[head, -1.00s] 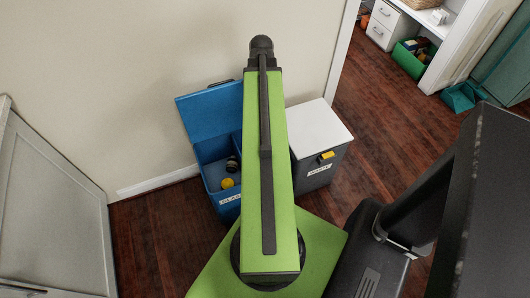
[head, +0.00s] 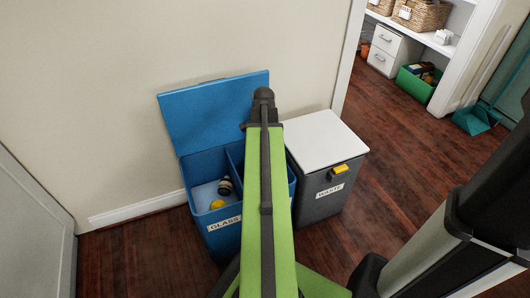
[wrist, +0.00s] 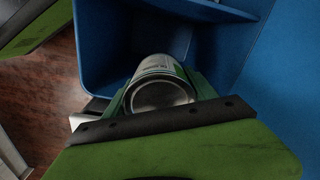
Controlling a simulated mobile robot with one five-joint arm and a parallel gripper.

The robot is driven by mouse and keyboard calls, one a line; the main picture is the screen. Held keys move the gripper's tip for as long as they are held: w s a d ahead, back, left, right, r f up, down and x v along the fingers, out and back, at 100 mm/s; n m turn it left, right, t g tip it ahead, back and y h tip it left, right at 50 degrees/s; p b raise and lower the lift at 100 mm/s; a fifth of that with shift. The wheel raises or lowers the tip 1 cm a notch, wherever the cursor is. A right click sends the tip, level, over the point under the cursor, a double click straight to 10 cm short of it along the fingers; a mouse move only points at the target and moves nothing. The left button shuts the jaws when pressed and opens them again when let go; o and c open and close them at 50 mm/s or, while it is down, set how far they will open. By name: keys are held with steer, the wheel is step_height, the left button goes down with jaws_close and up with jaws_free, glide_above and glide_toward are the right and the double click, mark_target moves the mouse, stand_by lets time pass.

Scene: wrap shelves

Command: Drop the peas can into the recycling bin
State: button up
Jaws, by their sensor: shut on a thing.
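The peas can (wrist: 162,94), a metal can with one round end facing me, is between the jaws of my gripper (wrist: 158,82) in the wrist view. My gripper is shut on it. The blue bin (wrist: 98,40) lies beyond the can, with its inner walls in view. In the head view, the blue bin (head: 226,243) stands against the wall with its lid (head: 214,112) raised. Its left compartment is labelled GLASS; my arm covers much of the right compartment and any label there. My gripper and the can are hidden in the head view.
A dark grey waste bin (head: 318,200) with a closed white lid stands right of the blue bin. A dark jar (head: 225,186) and a yellow item (head: 217,204) lie in the left compartment. A pale panel (head: 30,235) stands at left.

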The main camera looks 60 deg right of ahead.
step_height(320, 180, down, 6)
steer(key=b, duration=0.5)
steer(key=shift+r, duration=0.1)
steer(key=o, duration=1.4)
step_height(320, 180, up, 18)
steer(key=p, duration=1.7)
steer(key=shift+f, duration=0.2)
steer(key=shift+f, duration=0.1)
